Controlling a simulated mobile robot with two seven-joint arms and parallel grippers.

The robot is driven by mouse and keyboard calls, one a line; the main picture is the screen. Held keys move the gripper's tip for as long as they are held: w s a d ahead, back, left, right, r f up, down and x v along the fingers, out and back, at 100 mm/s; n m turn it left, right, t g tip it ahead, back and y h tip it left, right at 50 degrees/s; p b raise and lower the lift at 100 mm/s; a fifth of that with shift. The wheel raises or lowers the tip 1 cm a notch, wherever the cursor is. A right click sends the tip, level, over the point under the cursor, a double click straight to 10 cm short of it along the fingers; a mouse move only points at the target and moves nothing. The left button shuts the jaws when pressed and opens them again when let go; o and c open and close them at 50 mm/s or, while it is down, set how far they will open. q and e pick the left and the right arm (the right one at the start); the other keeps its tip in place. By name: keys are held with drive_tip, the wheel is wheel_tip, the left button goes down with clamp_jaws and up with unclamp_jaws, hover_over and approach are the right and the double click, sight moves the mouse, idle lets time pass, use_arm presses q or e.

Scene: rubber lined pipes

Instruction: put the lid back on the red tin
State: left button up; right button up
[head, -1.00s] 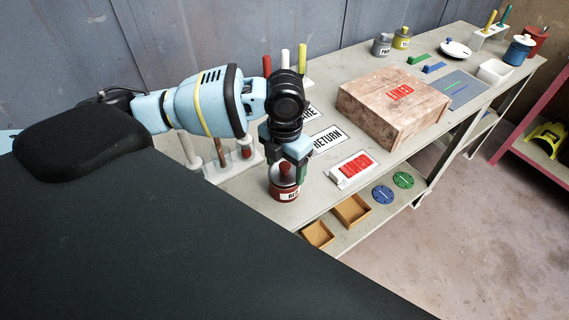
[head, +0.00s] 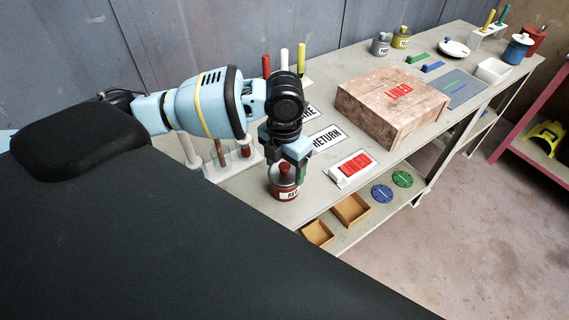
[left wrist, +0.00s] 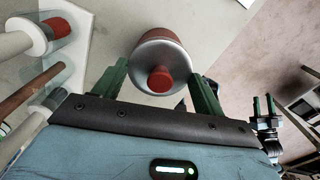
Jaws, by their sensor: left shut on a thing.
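The red tin (head: 288,193) stands upright near the front edge of the bench in the head view, with a pale label on its side. Its lid (left wrist: 145,60) is a silver-grey disc with a red knob (left wrist: 160,79), seen from above in the left wrist view. The lid appears to be on top of the tin, but I cannot tell whether it is fully seated. My left gripper (head: 291,172) is directly above, its green fingers on either side of the lid and shut on it. My right gripper (left wrist: 264,104) shows small at the right of the left wrist view, fingers apart.
A RETURN sign (head: 327,138), a red-marked white block (head: 350,168) and a large LINED box (head: 390,110) lie to the right. Brown trays (head: 350,210) and blue and green discs sit on the lower shelf.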

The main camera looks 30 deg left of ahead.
drive_tip(key=shift+w+a+r, duration=0.1)
drive_tip(key=shift+w+r, duration=0.05)
drive_tip(key=shift+r, duration=0.05)
idle(0.4)
idle(0.3)
use_arm(q)
drive_tip(key=o, duration=1)
drive_tip(key=shift+o, duration=0.6)
drive_tip(key=shift+r, duration=0.1)
drive_tip(key=shift+r+p, duration=0.65)
drive_tip(key=shift+r, duration=2.75)
use_arm(e)
drive_tip(key=shift+w+r+t, duration=0.3)
drive_tip(key=shift+w+r, duration=0.5)
drive_tip(key=shift+r, duration=0.15)
